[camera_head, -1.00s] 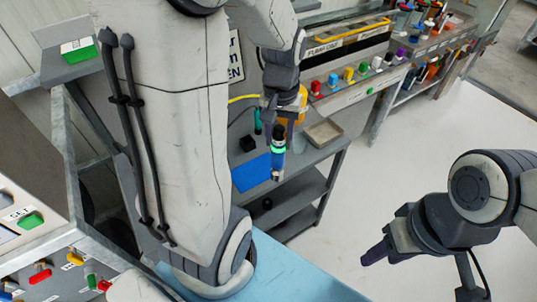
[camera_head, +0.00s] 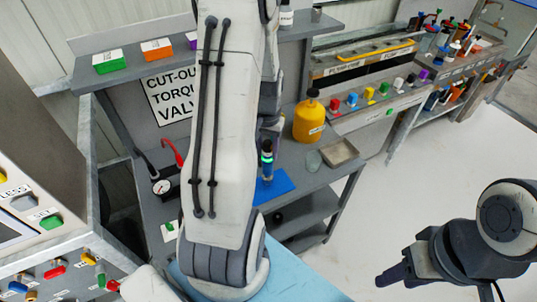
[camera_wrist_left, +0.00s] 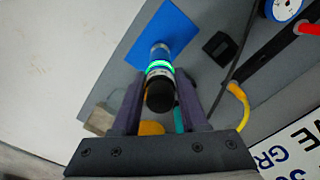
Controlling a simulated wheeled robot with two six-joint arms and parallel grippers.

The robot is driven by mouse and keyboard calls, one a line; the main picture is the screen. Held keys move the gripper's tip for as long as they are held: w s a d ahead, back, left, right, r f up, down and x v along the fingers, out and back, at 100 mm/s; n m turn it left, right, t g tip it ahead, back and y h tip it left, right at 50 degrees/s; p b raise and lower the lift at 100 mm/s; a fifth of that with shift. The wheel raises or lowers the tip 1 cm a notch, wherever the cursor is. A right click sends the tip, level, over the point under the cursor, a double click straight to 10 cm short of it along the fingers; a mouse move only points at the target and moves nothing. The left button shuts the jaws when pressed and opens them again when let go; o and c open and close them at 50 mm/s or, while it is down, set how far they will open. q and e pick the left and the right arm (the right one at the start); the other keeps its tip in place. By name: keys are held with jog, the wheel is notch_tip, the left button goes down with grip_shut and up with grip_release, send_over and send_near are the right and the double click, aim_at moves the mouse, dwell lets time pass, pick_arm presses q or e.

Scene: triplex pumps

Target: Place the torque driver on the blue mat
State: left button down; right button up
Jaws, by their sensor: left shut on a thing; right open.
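The torque driver (camera_head: 267,160) is a dark cylinder with a blue body and a glowing green ring. My left gripper (camera_wrist_left: 160,98) is shut on it, with the purple fingers on both sides in the left wrist view. The driver (camera_wrist_left: 160,67) points down at the blue mat (camera_wrist_left: 175,30), its far end overlapping the mat in that view. I cannot tell if it touches. In the head view the mat (camera_head: 283,184) lies on the grey bench, partly hidden by my left arm. My right gripper (camera_head: 392,277) is open and empty at lower right, away from the bench.
A yellow bottle (camera_head: 309,122) and a shallow tray (camera_head: 341,152) stand right of the mat. A black block (camera_wrist_left: 221,48) and a gauge (camera_wrist_left: 284,8) lie near the mat in the left wrist view. A shelf (camera_head: 130,70) with coloured boxes hangs above.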

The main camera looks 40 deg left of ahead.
pick_arm(q)
notch_tip(320, 180, down, 2)
jog(key=shift+f, duration=0.25)
jog(key=shift+c, duration=2.2)
grip_release()
jog(key=shift+r, duration=0.1)
notch_tip(320, 180, up, 12)
jog(key=shift+f+b, duration=0.1)
jog(key=shift+b, duration=0.5)
jog(key=s+d+r+m, duration=0.1)
jog(key=d+m, duration=0.2)
jog(key=d, duration=0.6)
jog(key=s+d+r+m, duration=0.1)
jog(key=d+r+m, duration=0.1)
jog(key=d, duration=0.7)
jog(key=s+d+m+h, duration=0.1)
jog(key=s+d+m, duration=0.5)
jog(key=s+d, duration=0.7)
jog(key=shift+s+d+m, duration=0.15)
jog(key=shift+s+m, duration=0.25)
jog(key=shift+s, duration=0.3)
